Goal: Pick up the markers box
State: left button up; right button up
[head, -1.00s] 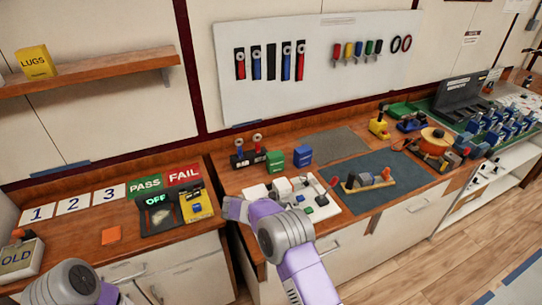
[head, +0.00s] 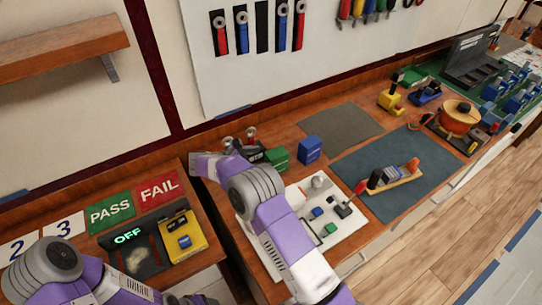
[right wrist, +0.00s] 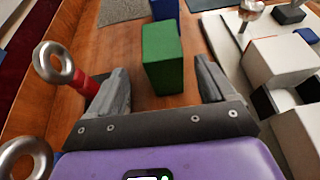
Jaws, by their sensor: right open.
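A small green box (head: 277,158) and a blue box (head: 309,148) stand side by side on the wooden bench; I cannot read their labels, so I cannot tell which is the markers box. My right gripper reaches over the bench to the left of the green box in the head view, its fingers mostly hidden there. In the right wrist view my right gripper (right wrist: 162,84) is open and empty, and the green box (right wrist: 162,55) stands ahead, lined up with the gap between the fingers. The blue box (right wrist: 165,9) is behind it. My left arm is low at the left, its fingers unclear.
Metal-ringed tools (right wrist: 53,62) stand close left of the right gripper in the wrist view. A white board with blocks (head: 345,222) lies to the right. A grey mat (head: 340,125) and a blue mat (head: 440,158) lie beyond. PASS (head: 110,211) and FAIL (head: 159,189) signs are left.

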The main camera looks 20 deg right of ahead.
aim_at(277, 159)
jog(key=shift+w+f, duration=0.1)
jog(key=shift+f, duration=0.3)
jog(key=shift+s+f+b, duration=0.2)
jog(key=shift+b, duration=0.35)
jog(key=shift+w+d+f, duration=0.1)
jog(key=shift+d+f, duration=0.05)
jog(key=shift+d, duration=0.05)
jog(key=x, duration=0.7)
jog(key=shift+d+b, duration=0.2)
jog(key=shift+b, duration=0.1)
jog(key=shift+r, duration=0.2)
jog(key=c, duration=1.3)
